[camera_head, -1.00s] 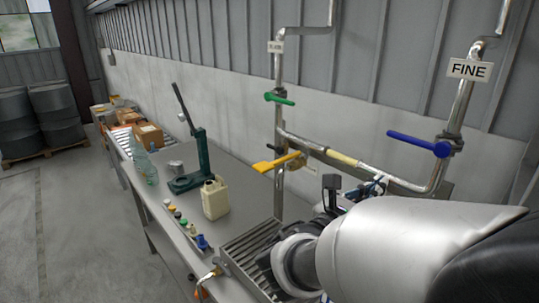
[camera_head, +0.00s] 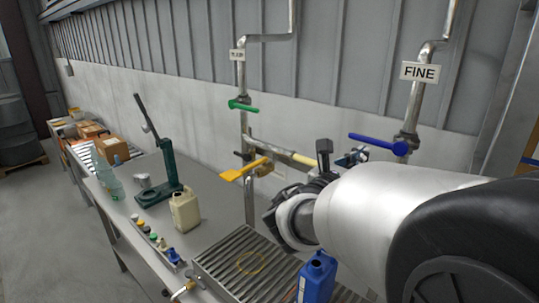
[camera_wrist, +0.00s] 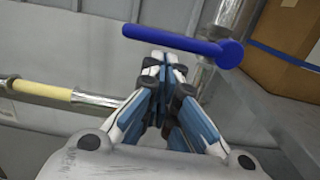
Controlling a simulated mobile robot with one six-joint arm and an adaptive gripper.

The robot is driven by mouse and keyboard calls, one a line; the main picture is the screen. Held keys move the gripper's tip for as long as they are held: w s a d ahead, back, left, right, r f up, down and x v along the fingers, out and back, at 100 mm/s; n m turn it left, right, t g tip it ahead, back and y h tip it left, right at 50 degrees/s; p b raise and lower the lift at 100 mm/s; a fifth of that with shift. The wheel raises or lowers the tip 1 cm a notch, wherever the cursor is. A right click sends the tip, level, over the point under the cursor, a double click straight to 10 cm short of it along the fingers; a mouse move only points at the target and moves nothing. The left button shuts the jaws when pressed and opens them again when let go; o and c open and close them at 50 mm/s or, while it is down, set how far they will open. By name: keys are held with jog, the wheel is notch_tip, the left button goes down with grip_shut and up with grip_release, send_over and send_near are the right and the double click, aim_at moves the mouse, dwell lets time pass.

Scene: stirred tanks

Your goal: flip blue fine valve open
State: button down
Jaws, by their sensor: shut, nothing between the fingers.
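The blue fine valve handle (camera_head: 378,143) sits on the right pipe below the FINE sign (camera_head: 420,71). Its lever points left from the pipe, roughly level and across it. In the wrist view the blue handle (camera_wrist: 183,43) lies just beyond my fingertips, with its round hub at the right on the pipe. My gripper (camera_wrist: 163,68) is shut and empty, its fingertips close below the lever; whether they touch it I cannot tell. In the head view my gripper (camera_head: 350,157) shows partly behind my arm, just left of and below the blue handle.
A green handle (camera_head: 243,106) and a yellow handle (camera_head: 243,169) are on the left pipework. A cream jug (camera_head: 186,210) and green press (camera_head: 170,165) stand on the bench. A blue bottle (camera_head: 317,279) stands by the grate (camera_head: 217,263). In the wrist view a cardboard box (camera_wrist: 285,40) is at right.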

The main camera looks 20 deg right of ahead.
aim_at(359, 139)
jog(key=shift+w+a+r+m+b, duration=0.1)
jog(key=shift+w+r+m+b, duration=0.1)
jog(key=shift+r+m+b, duration=0.5)
jog(key=r+m+b, duration=0.1)
jog(key=m, duration=0.1)
jog(key=r+m+b, duration=0.1)
jog(key=m+b, duration=0.1)
jog(key=r+m+b, duration=0.1)
jog(key=m, duration=0.1)
jog(key=shift+w+a+r+g+b, duration=0.1)
jog(key=shift+w+g+b, duration=0.1)
jog(key=shift+g+b, duration=0.1)
jog(key=s+d+r+m+b, duration=0.2)
jog(key=s+r+m+b, duration=0.2)
jog(key=r+m+b, duration=0.2)
jog(key=shift+r+m+b, duration=0.15)
jog(key=shift+m+b, duration=0.25)
jog(key=shift+m, duration=1)
jog(key=shift+d, duration=0.1)
jog(key=shift+w, duration=0.1)
